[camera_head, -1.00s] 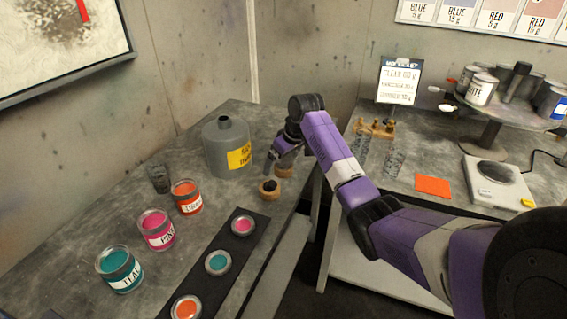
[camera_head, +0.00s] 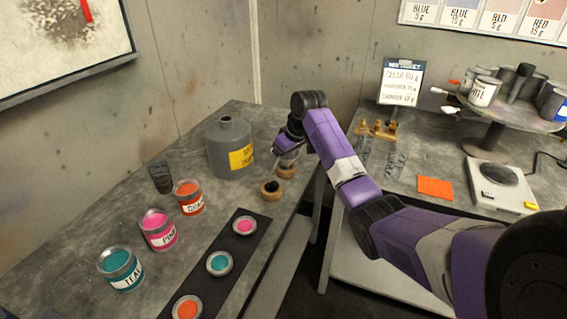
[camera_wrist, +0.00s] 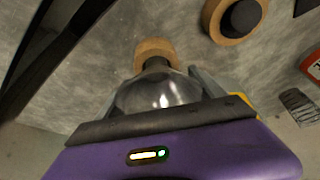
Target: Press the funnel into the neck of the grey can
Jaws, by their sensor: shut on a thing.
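The grey can (camera_head: 229,150) with a yellow label stands upright on the left bench, its short neck (camera_head: 225,121) on top. My gripper (camera_head: 285,158) is just right of the can, low over a wooden ring (camera_head: 286,171). In the wrist view my gripper (camera_wrist: 158,82) is shut on a shiny grey, rounded piece, which looks like the funnel (camera_wrist: 160,93). Its narrow dark end points to the wooden ring (camera_wrist: 155,46). I cannot tell whether the funnel still touches the ring. In the head view my gripper mostly hides the funnel.
A second wooden ring with a dark centre (camera_head: 271,190) is close by. Orange (camera_head: 189,198), pink (camera_head: 158,230) and teal (camera_head: 120,269) paint tins and a dark cup (camera_head: 160,178) stand left of it. A dark strip (camera_head: 233,245) with paint lids lies in front. A gap separates the right bench.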

